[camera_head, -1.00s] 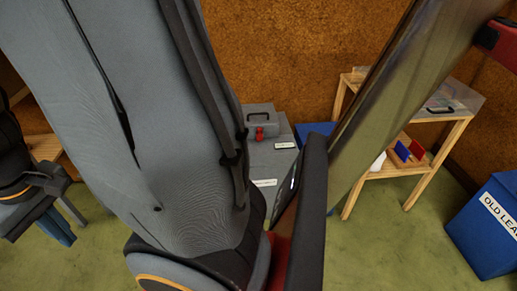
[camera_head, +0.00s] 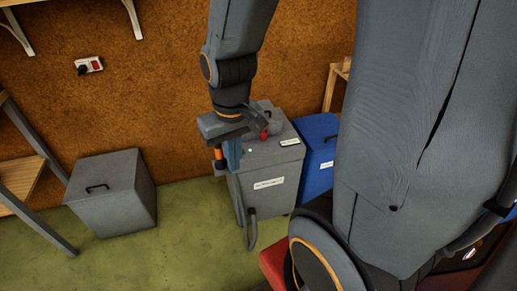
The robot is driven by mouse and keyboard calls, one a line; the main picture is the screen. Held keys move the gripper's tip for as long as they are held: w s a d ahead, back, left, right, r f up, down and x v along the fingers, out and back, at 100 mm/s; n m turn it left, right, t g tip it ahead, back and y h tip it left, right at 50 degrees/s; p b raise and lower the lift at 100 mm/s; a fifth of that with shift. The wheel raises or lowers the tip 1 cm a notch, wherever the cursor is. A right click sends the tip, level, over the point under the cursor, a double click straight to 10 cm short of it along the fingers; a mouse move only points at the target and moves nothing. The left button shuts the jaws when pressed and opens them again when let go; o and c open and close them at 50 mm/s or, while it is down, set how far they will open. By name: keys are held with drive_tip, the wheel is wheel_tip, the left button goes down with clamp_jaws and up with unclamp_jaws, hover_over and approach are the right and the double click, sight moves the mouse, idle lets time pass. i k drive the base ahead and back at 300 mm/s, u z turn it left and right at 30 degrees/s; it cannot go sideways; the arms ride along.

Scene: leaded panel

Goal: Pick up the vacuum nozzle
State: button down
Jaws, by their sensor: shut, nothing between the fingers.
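My gripper (camera_head: 233,163) points down in front of the left side of a grey labelled cabinet (camera_head: 285,190). Its blue fingers are together, with nothing seen between them. A small orange and black piece (camera_head: 220,156), which looks like the vacuum nozzle, shows just left of the fingers. It is partly covered by my gripper, and I cannot tell whether they touch. A grey hose (camera_head: 251,232) hangs in a loop down the cabinet's front left, near the floor. Its upper end is hidden behind my fingers.
A grey lidded box (camera_head: 112,192) stands at left, with clear green floor between. My arm hides the right side.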

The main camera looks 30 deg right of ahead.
sight(221, 164)
drive_tip(key=u, duration=0.2)
drive_tip(key=k, duration=0.5)
drive_tip(key=u, duration=0.75)
drive_tip(key=i, duration=0.35)
drive_tip(key=z, duration=0.7)
drive_tip(key=i, duration=0.75)
drive_tip(key=z, duration=0.9)
drive_tip(key=i, duration=0.2)
drive_tip(key=z, duration=0.35)
